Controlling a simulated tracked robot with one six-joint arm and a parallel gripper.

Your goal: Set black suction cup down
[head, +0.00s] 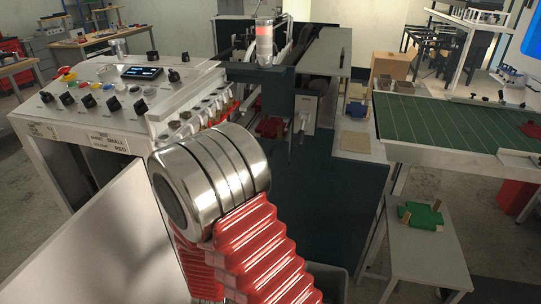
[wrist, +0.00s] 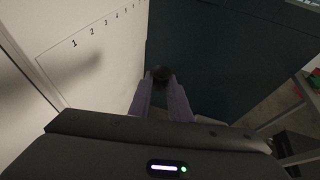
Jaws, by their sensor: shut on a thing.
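My gripper (wrist: 162,80) shows in the wrist view, its two pale fingers pointing away from the camera. It is shut on the black suction cup (wrist: 161,72), a small dark round piece at the fingertips. The cup is dim against the dark panel behind it, so its finer shape cannot be told. I cannot tell whether it touches any surface. In the head view the gripper and the cup are hidden; my own arm's silver joint and red bellows fill the lower middle.
A white panel (wrist: 75,75) with a row of printed numbers stands left of the fingers. A dark panel (wrist: 220,60) lies behind. The head view shows a control console (head: 120,95), a green gridded table (head: 455,120) and a low white table (head: 425,255) at right.

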